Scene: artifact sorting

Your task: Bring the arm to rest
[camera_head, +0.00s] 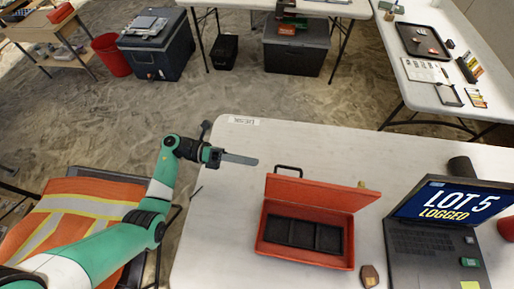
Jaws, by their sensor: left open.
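My left arm comes in from the lower left, and its gripper (240,158) is over the left edge of the white table (225,225). The gripper is open, and no object shows in it. It is to the left of and apart from an open red case (308,254) with a dark insert that has several compartments. No object shows in those compartments. My right gripper is not in view.
A laptop (425,243) reading "LOT 5 LOGGED" stands right of the case. A small brown piece (369,276) lies between them. A dark cylinder (461,167) is behind the laptop. A chair with an orange vest (85,203) is under my left arm. The table's left side is clear.

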